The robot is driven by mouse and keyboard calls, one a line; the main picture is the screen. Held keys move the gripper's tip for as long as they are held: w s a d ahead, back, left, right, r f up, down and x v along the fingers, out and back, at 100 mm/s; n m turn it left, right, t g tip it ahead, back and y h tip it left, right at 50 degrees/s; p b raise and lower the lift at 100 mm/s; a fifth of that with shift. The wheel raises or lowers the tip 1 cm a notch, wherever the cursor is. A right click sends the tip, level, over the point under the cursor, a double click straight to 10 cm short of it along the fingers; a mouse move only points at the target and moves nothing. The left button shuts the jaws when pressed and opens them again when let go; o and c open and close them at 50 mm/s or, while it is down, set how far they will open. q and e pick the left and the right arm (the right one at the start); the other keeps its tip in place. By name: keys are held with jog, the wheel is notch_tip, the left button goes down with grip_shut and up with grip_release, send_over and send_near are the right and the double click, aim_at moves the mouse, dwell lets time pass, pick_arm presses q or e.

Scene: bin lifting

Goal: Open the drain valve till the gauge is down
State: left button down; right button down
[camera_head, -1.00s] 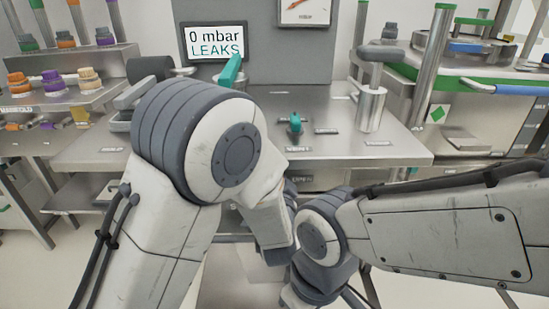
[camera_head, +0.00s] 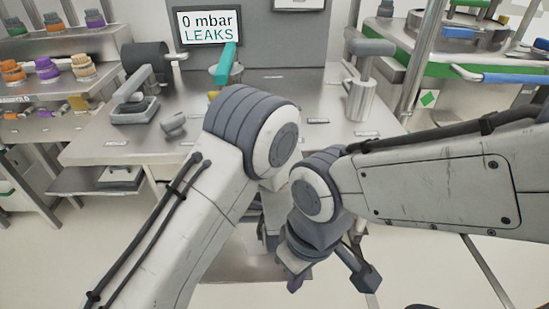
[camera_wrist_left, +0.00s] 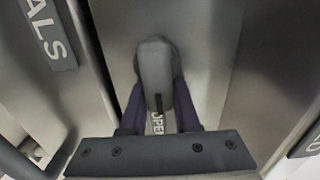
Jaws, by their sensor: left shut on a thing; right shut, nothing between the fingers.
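In the left wrist view, my left gripper (camera_wrist_left: 160,105) is shut on a grey rounded handle (camera_wrist_left: 155,65). A label that seems to read OPEN lies between the fingers, partly hidden. In the head view my left arm's links hide this gripper and the handle. My right gripper (camera_head: 297,280) is shut and empty, low in front of the bench. The screen (camera_head: 209,27) reads 0 mbar LEAKS. The dial gauge (camera_head: 300,4) shows only its lower edge, so its needle is out of view. A teal lever (camera_head: 226,65) stands raised on the bench.
The steel bench (camera_head: 290,90) holds a grey-handled cylinder (camera_head: 361,98) at right and a grey clamp (camera_head: 135,98) at left. A small grey part (camera_head: 173,125) lies between. A rack with coloured caps (camera_head: 47,68) stands left; green-edged shelving (camera_head: 440,68) stands right.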

pick_arm(q)
jog(key=shift+f, duration=0.15)
dwell(0.3)
jog(key=c, duration=0.6)
grip_release()
jog(key=shift+c, duration=0.2)
